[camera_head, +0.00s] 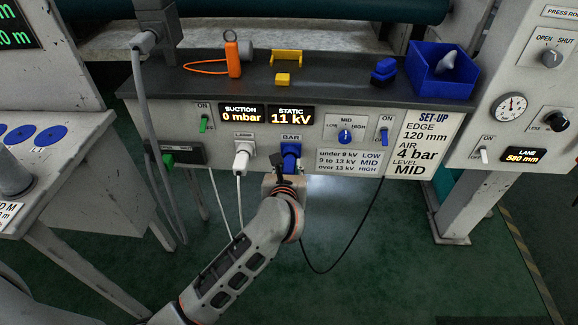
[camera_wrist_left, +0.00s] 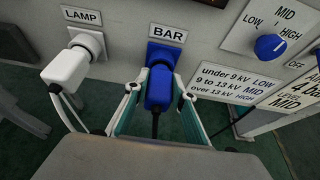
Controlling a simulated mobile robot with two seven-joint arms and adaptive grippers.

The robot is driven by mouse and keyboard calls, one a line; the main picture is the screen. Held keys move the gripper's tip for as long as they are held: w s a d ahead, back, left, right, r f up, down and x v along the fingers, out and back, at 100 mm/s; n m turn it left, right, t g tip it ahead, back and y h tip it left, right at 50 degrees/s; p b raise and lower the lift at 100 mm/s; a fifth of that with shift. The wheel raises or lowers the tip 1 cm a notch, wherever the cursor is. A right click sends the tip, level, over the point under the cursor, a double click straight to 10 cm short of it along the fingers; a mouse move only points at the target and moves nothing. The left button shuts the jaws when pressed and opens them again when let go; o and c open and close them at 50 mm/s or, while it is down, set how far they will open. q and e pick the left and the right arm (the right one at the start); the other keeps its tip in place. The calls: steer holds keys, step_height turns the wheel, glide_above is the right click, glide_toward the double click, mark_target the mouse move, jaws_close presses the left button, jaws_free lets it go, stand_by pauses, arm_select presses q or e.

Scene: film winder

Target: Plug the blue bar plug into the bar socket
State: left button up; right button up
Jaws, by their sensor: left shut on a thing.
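The blue bar plug (camera_wrist_left: 158,90) sits between the fingers of my left gripper (camera_wrist_left: 156,96), which is shut on it. The blue square bar socket (camera_wrist_left: 164,52) is on the panel under the BAR label. The plug's front end meets the socket face, in line with it; how deep it sits cannot be told. In the head view the plug (camera_head: 290,152) shows just above my left gripper (camera_head: 287,166), in front of the panel. A black cord runs from the plug. My right gripper is not in view.
A white lamp plug (camera_head: 243,155) is in the socket left of the bar socket. A blue level knob (camera_head: 345,136) and a blue switch (camera_head: 384,135) are to the right. The shelf above holds an orange tool (camera_head: 233,58), yellow pieces and a blue bin (camera_head: 442,78).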

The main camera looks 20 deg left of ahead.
arm_select(q)
steer(key=shift+w+a, duration=0.1)
steer(key=shift+w, duration=0.1)
steer(key=o, duration=1.2)
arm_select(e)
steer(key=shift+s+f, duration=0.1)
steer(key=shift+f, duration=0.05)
